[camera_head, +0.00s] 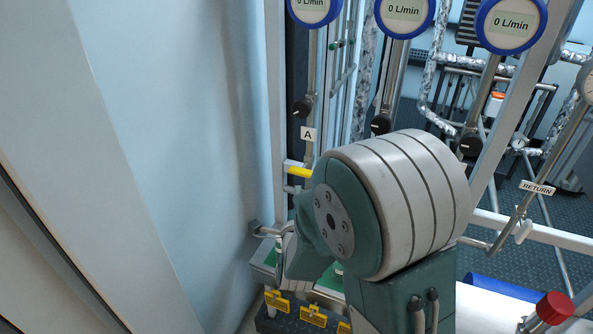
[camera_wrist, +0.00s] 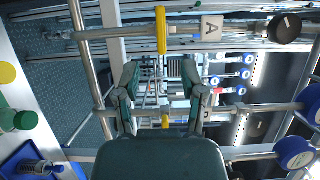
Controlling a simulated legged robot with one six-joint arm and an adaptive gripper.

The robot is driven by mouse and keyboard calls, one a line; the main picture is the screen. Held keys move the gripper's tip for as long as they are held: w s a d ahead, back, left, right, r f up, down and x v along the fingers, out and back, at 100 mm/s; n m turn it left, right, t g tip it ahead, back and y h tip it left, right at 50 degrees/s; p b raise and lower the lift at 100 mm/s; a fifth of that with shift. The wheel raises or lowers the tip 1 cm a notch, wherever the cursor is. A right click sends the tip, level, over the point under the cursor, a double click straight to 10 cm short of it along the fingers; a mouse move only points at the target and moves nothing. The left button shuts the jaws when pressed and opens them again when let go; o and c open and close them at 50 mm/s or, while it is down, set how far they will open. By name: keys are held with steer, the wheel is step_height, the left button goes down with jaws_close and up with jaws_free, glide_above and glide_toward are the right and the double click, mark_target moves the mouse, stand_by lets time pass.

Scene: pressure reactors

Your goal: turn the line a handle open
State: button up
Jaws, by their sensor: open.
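The line A handle (camera_head: 298,169) is a yellow lever on the vertical pipe below the white A label (camera_head: 308,134). It lies crosswise to its pipe. In the wrist view the same yellow handle (camera_wrist: 161,30) stands across the pipe near the top, left of the A label (camera_wrist: 212,28). My gripper (camera_wrist: 160,76) is open, with its two dark green fingers apart and nothing held between them. The handle appears beyond the fingertips, roughly centred between them, with no visible contact. In the head view my arm's large joint hides most of the gripper.
Flow displays reading 0 L/min (camera_head: 404,12) top the pipes. A black knob (camera_head: 303,108) sits above the A label. A metal frame post (camera_head: 276,110) stands left of line A. A RETURN pipe with a red knob (camera_head: 554,308) is at right. Yellow tags (camera_head: 277,301) hang below.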

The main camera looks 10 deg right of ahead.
mark_target(301, 169)
steer(key=x, duration=1)
steer(key=shift+w, duration=0.25)
steer(key=shift+d, duration=0.25)
jaws_close()
